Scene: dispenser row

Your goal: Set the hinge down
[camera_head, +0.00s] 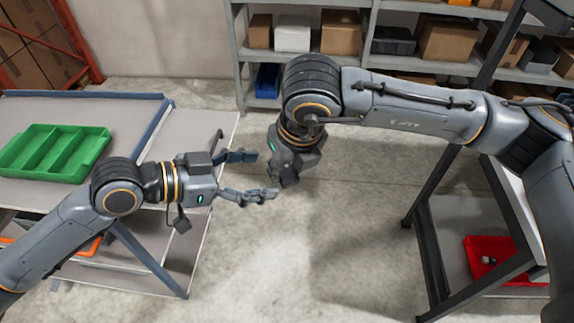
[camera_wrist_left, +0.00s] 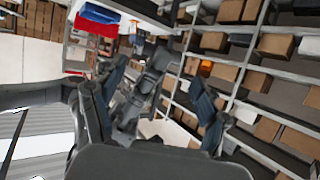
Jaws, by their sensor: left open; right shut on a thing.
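My left gripper (camera_head: 261,176) is open and empty, over the gap past the left table's right edge. Its two spread fingers also show in the left wrist view (camera_wrist_left: 155,105). My right gripper (camera_head: 287,179) points down over the floor, just right of the left gripper's fingertips. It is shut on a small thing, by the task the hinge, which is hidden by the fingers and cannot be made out. In the head view the two grippers are close together; whether they touch I cannot tell.
A green divided tray (camera_head: 62,140) sits on the left table (camera_head: 130,112), which has a blue-grey rim. A red bin (camera_head: 484,246) with a small item stands on a low shelf at the right. Shelving (camera_head: 372,62) with boxes stands at the back. The floor between is clear.

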